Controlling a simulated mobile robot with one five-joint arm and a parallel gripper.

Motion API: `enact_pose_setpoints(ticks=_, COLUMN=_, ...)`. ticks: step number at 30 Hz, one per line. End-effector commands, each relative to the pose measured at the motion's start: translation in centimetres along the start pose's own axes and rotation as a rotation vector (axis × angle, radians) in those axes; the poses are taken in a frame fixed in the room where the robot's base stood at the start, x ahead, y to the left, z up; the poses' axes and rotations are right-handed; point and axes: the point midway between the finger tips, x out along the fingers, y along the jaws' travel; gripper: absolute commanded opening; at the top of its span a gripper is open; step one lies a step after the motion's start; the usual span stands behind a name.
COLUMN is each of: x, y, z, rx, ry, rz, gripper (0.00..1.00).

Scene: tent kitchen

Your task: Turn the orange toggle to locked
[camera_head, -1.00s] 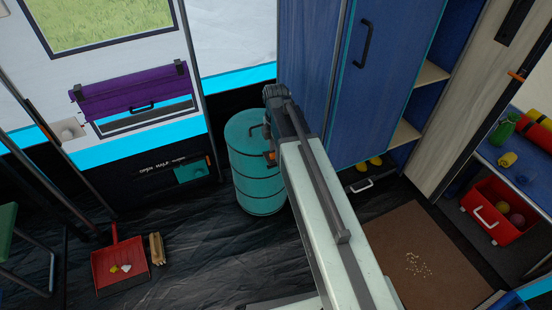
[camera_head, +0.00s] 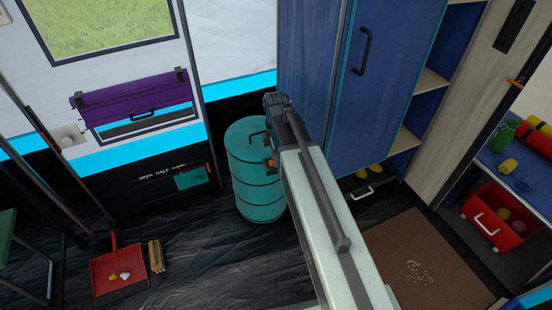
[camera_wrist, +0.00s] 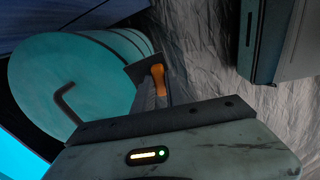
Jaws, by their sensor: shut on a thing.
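A teal drum (camera_head: 262,200) stands on the dark floor, just left of my arm in the head view. It fills the upper left of the wrist view (camera_wrist: 70,85), tilted there, with a bent dark handle (camera_wrist: 64,98). The orange toggle (camera_wrist: 157,76) sits by a dark plate (camera_wrist: 142,74) at the drum's edge. A bit of orange (camera_head: 269,162) also shows beside my arm in the head view. My gripper (camera_wrist: 157,94) is at the toggle and shut on it. Its fingertips are mostly hidden, and the toggle's exact angle is hard to tell.
A blue cabinet (camera_head: 385,80) stands behind and right of the drum. A black panel (camera_head: 150,180) is to its left. A red dustpan (camera_head: 119,275) and a brown mat (camera_head: 420,255) lie on the floor. A red crate (camera_head: 497,216) is far right.

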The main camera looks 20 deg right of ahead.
Motion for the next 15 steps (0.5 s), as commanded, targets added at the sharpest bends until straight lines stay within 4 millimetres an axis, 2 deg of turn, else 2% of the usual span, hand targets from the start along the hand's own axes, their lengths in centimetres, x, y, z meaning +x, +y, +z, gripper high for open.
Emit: enact_pose_setpoints(ticks=15, x=0.01, y=0.00, z=-0.10, rx=0.475, ry=0.002, rz=0.000, gripper=0.00)
